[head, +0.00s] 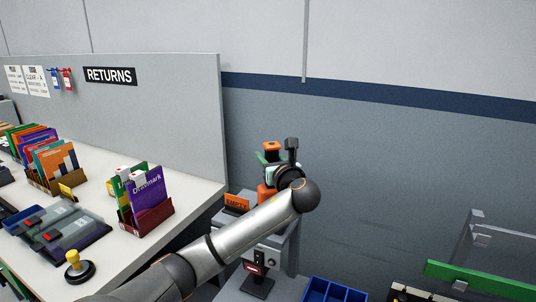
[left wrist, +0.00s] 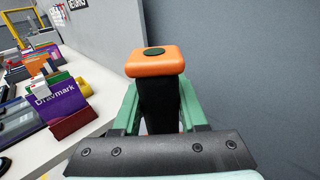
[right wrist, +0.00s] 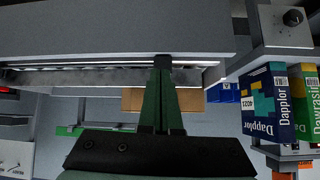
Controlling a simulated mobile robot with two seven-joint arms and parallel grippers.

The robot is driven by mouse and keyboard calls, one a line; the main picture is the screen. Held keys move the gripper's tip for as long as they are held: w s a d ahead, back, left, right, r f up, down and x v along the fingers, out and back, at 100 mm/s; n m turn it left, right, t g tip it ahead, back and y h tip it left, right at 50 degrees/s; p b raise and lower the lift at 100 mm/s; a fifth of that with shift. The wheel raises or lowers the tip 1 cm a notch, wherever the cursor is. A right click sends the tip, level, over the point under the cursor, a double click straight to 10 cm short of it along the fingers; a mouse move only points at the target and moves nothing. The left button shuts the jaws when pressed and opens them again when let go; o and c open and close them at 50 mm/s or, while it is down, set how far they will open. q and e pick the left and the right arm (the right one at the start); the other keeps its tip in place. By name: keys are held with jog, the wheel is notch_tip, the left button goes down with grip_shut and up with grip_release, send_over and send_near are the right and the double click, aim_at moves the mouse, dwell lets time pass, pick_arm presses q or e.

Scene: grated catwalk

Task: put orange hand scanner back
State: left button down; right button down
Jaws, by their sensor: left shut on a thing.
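The orange hand scanner (left wrist: 156,62) has an orange head with a dark round spot and a black handle. In the left wrist view my left gripper (left wrist: 158,112) has its green fingers on both sides of the handle, shut on it. In the head view the scanner's orange head (head: 271,147) shows above my left wrist, against the grey wall. Another orange part (head: 266,192) shows below the gripper; I cannot tell if it belongs to the scanner. My right gripper (right wrist: 163,65) shows only in its wrist view, its green fingers together with nothing visible between them.
A grey stand with an orange "EMPTY" sign (head: 236,203) is beside my left forearm. The white desk (head: 120,262) on the left holds card boxes, trays and a yellow-knobbed stamp (head: 75,262). A blue crate (head: 335,290) is at the bottom. Boxes (right wrist: 267,105) stand right of my right gripper.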

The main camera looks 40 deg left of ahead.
pick_arm(q)
jog(key=shift+f, duration=0.25)
jog(key=shift+c, duration=2.2)
grip_release()
jog(key=shift+r, duration=0.25)
jog(key=shift+r+b, duration=0.4)
jog(key=v, duration=1.2)
